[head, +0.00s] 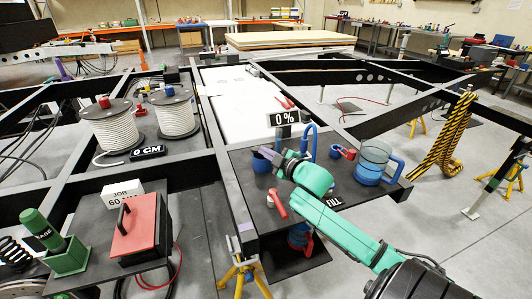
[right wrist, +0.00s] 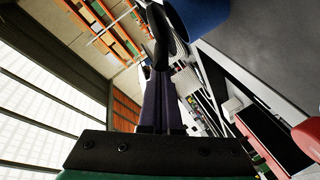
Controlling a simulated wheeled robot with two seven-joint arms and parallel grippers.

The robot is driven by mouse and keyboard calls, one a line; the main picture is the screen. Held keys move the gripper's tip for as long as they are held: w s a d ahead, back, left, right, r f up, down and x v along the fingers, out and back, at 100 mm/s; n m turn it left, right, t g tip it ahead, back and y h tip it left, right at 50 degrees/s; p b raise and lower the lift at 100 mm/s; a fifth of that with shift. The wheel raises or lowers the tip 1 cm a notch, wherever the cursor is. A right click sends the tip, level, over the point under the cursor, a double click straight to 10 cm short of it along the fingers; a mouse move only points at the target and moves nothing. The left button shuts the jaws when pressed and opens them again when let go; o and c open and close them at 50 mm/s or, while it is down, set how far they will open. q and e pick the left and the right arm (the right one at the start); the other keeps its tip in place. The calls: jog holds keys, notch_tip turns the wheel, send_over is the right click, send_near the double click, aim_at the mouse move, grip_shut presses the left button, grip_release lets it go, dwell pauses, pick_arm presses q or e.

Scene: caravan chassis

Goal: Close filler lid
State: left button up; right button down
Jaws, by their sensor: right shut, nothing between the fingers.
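My right gripper (head: 268,153) reaches in from the lower right over the dark board, its purple fingers together and empty. Its tips are at a small blue cup-like filler neck (head: 261,163), which they partly cover. In the right wrist view the shut fingers (right wrist: 161,100) point at a dark, narrow piece (right wrist: 158,38), perhaps the lid seen edge-on, beside a blue rounded part (right wrist: 203,12). I cannot tell whether the fingers touch it or how far the lid is open. My left gripper is not in view.
A blue jug (head: 371,163) stands right of my arm on the board. A red lever (head: 277,204) is close below my gripper. A blue curved pipe (head: 312,138) and a "0 %" sign (head: 284,118) stand behind. Cable reels (head: 112,127) are to the left.

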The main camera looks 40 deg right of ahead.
jog(key=f+b, duration=0.1)
jog(key=b, duration=0.1)
jog(key=f+t+b, duration=0.1)
jog(key=f+b, duration=0.1)
jog(key=shift+s+a, duration=0.1)
jog(key=shift+s, duration=0.3)
jog(key=shift+s+t, duration=0.1)
jog(key=shift+t, duration=0.2)
jog(key=shift+f, duration=0.2)
jog(key=shift+s+a, duration=0.1)
